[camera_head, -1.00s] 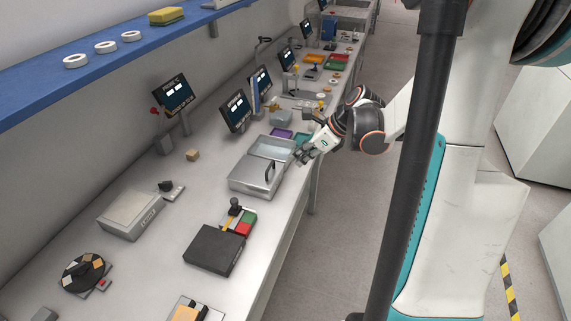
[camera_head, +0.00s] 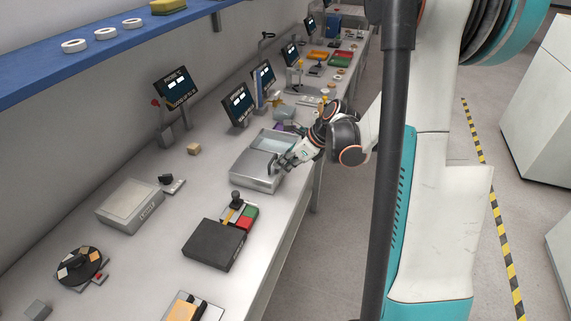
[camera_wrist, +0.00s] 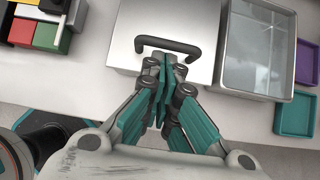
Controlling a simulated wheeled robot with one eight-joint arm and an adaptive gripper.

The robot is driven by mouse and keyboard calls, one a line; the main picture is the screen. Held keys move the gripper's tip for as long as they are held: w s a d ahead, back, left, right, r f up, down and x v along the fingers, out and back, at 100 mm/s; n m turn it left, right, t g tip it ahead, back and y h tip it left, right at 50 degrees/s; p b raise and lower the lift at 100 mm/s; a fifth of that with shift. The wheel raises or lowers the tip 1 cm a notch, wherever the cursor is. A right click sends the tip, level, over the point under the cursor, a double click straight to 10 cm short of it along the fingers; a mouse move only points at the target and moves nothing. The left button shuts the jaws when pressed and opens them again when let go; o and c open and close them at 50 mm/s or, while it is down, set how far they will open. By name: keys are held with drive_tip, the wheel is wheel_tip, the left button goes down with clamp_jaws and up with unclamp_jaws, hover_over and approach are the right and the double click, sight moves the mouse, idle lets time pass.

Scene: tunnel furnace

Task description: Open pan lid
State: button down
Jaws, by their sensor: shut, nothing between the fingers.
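The pan is a metal box on the bench. Its flat silver lid (camera_wrist: 160,20) with a black bar handle (camera_wrist: 168,44) fills the top middle of the wrist view. In the head view the pan (camera_head: 258,178) stands in the middle of the bench, its lid partly hidden by my gripper. Beside the lid is an uncovered basin part (camera_wrist: 258,55) with a clear or watery inside. My gripper (camera_wrist: 163,65) is shut and empty, its tips at the handle. The tips overlap the handle's lower edge in the wrist view; I cannot tell whether they touch it.
Purple (camera_wrist: 306,62) and teal (camera_wrist: 296,115) trays lie right of the basin. A block with red and green parts (camera_wrist: 48,36) lies left of the lid. A black box (camera_head: 213,245) stands nearer in the head view. Monitors (camera_head: 238,108) line the bench's back.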

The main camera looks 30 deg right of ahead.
drive_tip(key=shift+r, duration=0.1)
drive_tip(key=shift+w+a+r+g+p, duration=0.1)
drive_tip(key=shift+r+g+p, duration=0.2)
drive_tip(key=shift+r+p, duration=0.3)
drive_tip(key=shift+h, duration=0.3)
drive_tip(key=r+p, duration=0.2)
wheel_tip(320, 180, up, 10)
drive_tip(key=g+h+p, duration=0.4)
drive_tip(key=g+p, duration=0.2)
drive_tip(key=p, duration=0.1)
hover_over(264, 166)
drive_tip(key=w+a, duration=0.5)
drive_tip(key=w, duration=0.1)
drive_tip(key=shift+s+d+r, duration=0.1)
drive_tip(key=shift+d+r, duration=0.05)
drive_tip(key=shift+d, duration=0.1)
